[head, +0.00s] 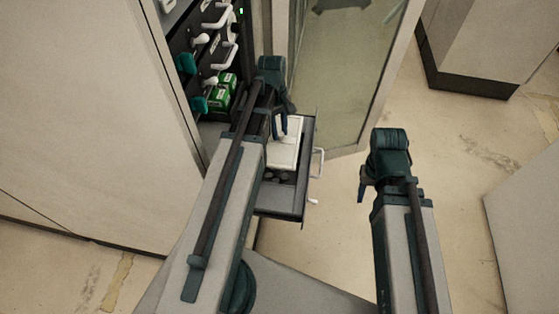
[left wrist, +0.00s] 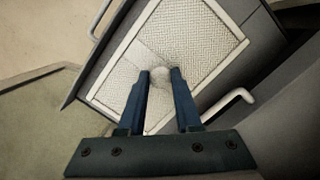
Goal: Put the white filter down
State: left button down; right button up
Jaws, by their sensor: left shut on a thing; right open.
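The white filter (head: 287,152) is a flat panel with a white frame, over the far part of an open drawer (head: 282,207) in the head view. In the left wrist view the filter (left wrist: 207,40) shows a woven mesh face and a small round knob in its middle. My left gripper (head: 281,127) is shut on that knob; its blue fingers (left wrist: 160,74) sit on both sides of it. I cannot tell whether the filter rests in the drawer or hangs just above it. My right gripper (head: 368,186) is open and empty, to the right of the drawer.
The drawer's white handle (head: 318,163) is on its right side. A dark cabinet interior with white handles (head: 222,58) and green boxes (head: 222,92) is behind my left arm. A glass door (head: 345,70) stands open behind the drawer. The floor (head: 460,180) at right is clear.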

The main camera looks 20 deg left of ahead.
pick_arm(q)
jog(key=shift+s+f+b, duration=0.1)
jog(key=shift+f+b, duration=5)
jog(key=shift+f, duration=0.05)
jog(key=shift+r, duration=0.15)
jog(key=c, duration=0.6)
grip_release()
jog(key=r+p, duration=0.4)
jog(key=a+r+p, duration=0.1)
jog(key=r+p, duration=0.3)
jog(key=w+r+p, duration=0.1)
jog(key=r+p, duration=0.3)
jog(key=shift+a, duration=0.35)
jog(key=shift+f, duration=0.1)
